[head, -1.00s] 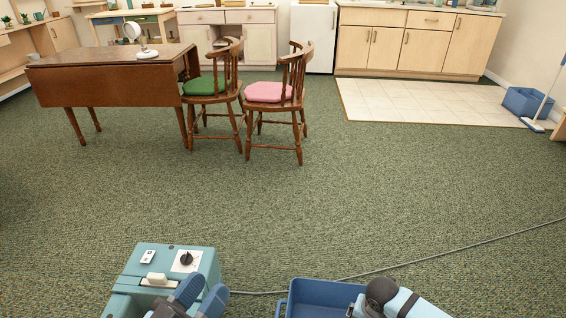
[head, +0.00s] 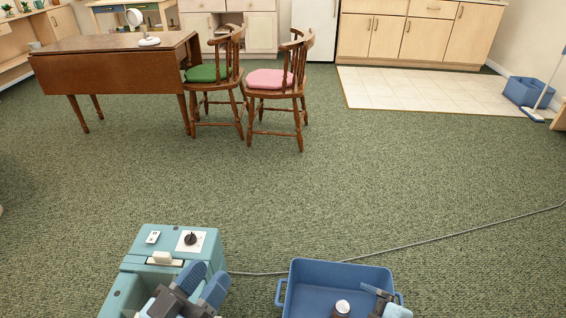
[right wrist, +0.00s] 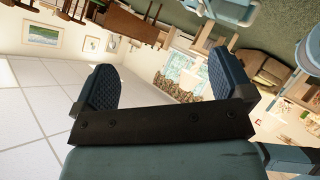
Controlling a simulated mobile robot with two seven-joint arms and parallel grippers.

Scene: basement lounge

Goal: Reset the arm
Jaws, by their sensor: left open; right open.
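My left gripper (head: 203,284) is at the bottom of the head view, its two blue-grey fingers apart, in front of a teal box. I see nothing between its fingers. My right gripper (right wrist: 160,82) shows in the right wrist view with two dark blue ridged fingers wide apart and only the distant room between them. That view is steeply tilted, with ceiling at the lower left and furniture along the top. Part of my right arm shows at the bottom of the head view, over a blue tub; most of it is cut off.
The teal box (head: 207,240) has a dial and switch. The blue tub (head: 330,270) is to its right, and a grey cable (head: 440,238) runs rightward. A drop-leaf table (head: 110,75) and two chairs, with green (head: 205,73) and pink (head: 267,79) cushions, stand beyond open carpet.

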